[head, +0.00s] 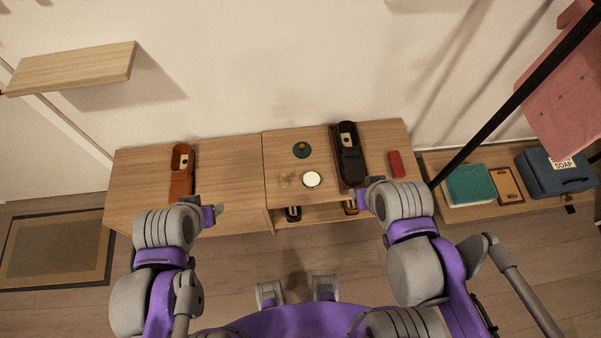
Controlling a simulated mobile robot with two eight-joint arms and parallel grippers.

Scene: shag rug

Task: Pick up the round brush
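No thing shows plainly as a round brush. A small pale tan object (284,181) stands on the right part of the low wooden cabinet, and I cannot tell if it is the brush. Beside it is a round white-topped tin (312,179), and behind is a dark green disc (302,150) with a small orange centre. My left gripper (217,211) is at the cabinet's front edge, left of these things. My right gripper (369,188) is near the front edge, right of them and close to the black shoe. Both fingertips are too small to read, and I see nothing held.
Shoes (293,213) sit on the shelf below. A dark pole (520,95) crosses the right side.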

